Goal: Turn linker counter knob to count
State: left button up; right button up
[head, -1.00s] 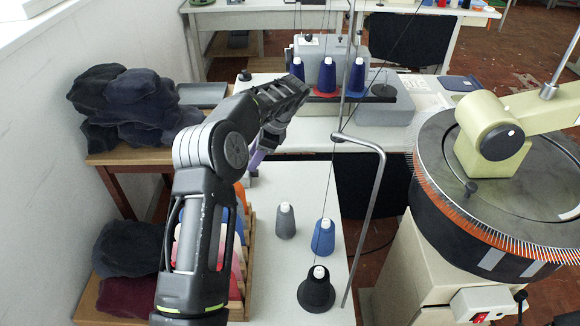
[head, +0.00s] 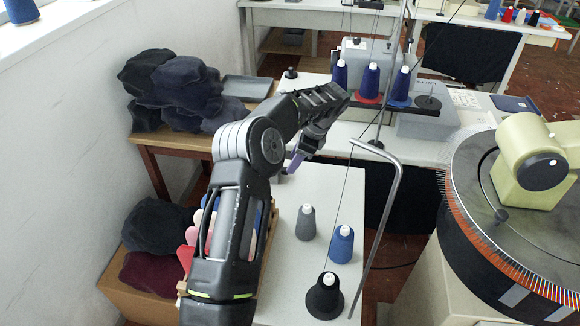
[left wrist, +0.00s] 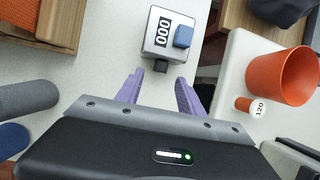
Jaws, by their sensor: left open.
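The linker counter shows in the left wrist view as a small grey box (left wrist: 158,38) with a display (left wrist: 162,32) reading 000 and a blue block (left wrist: 183,37) on top. Its black knob (left wrist: 160,66) sticks out of the side facing my gripper. My left gripper (left wrist: 158,90) is open, its two purple fingers apart, with the knob just beyond and roughly between the tips, apart from them. In the head view the left gripper (head: 296,162) is over the far part of the white table, and my arm mostly hides the counter. My right gripper is not in view.
Grey (head: 306,222), blue (head: 341,244) and black (head: 325,297) yarn cones stand on the white table (head: 290,265), near a bent metal rod (head: 384,210). A round linking machine (head: 520,215) is at right. An orange cup (left wrist: 283,75) stands right of the counter.

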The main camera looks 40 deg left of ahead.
pick_arm(q)
jog(key=x, duration=0.4)
jog(key=shift+f, duration=0.1)
jog(key=shift+c, duration=0.6)
grip_shut()
